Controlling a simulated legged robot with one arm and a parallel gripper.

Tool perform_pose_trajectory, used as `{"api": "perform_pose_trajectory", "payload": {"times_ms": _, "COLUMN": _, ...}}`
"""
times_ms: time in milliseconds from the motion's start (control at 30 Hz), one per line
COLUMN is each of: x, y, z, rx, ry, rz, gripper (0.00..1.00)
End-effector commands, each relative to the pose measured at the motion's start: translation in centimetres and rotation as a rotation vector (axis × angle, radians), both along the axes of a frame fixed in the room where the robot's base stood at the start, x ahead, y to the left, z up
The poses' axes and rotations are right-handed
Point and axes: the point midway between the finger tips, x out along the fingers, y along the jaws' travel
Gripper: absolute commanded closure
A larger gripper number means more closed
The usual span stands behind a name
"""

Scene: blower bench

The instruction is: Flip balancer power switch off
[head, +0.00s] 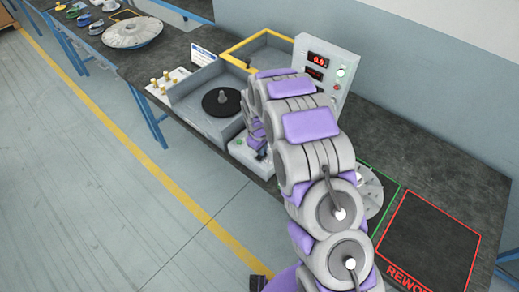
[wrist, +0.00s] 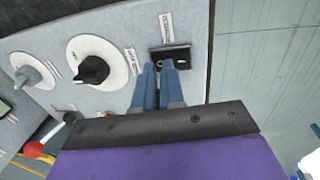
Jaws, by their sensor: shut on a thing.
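The balancer (head: 195,105) is a grey machine with a black spindle on the bench, and its upright display panel (head: 322,68) shows lit red digits and a green light. In the wrist view its front face carries the power switch (wrist: 181,53), on a black plate beside small labels. My gripper (wrist: 160,65) has blue fingers close together at the switch's lower edge, shut on its small lever; the fingertips hide most of the lever, and I cannot tell which way it is set. In the head view my arm covers much of the switch area.
Two round dials (wrist: 92,68) sit left of the switch, and a red ball knob (wrist: 70,117) is near my gripper's left side. A red-outlined rework area (head: 430,240) on the bench is empty. A finned disc (head: 370,190) lies partly behind my arm. The floor (head: 90,180) in front is clear.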

Motion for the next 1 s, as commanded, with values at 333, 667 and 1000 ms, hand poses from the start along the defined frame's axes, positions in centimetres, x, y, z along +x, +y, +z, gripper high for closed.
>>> {"api": "perform_pose_trajectory", "payload": {"times_ms": 333, "x": -1.39, "y": -1.41, "z": -2.2, "rx": -0.02, "ry": 0.054, "rz": -0.006, "gripper": 1.0}}
{"api": "perform_pose_trajectory", "payload": {"times_ms": 667, "x": -1.49, "y": -1.56, "z": -2.35, "rx": -0.021, "ry": 0.058, "rz": -0.007, "gripper": 1.0}}
{"api": "perform_pose_trajectory", "payload": {"times_ms": 1000, "x": -1.56, "y": -1.65, "z": -2.43, "rx": -0.021, "ry": 0.061, "rz": -0.007, "gripper": 1.0}}
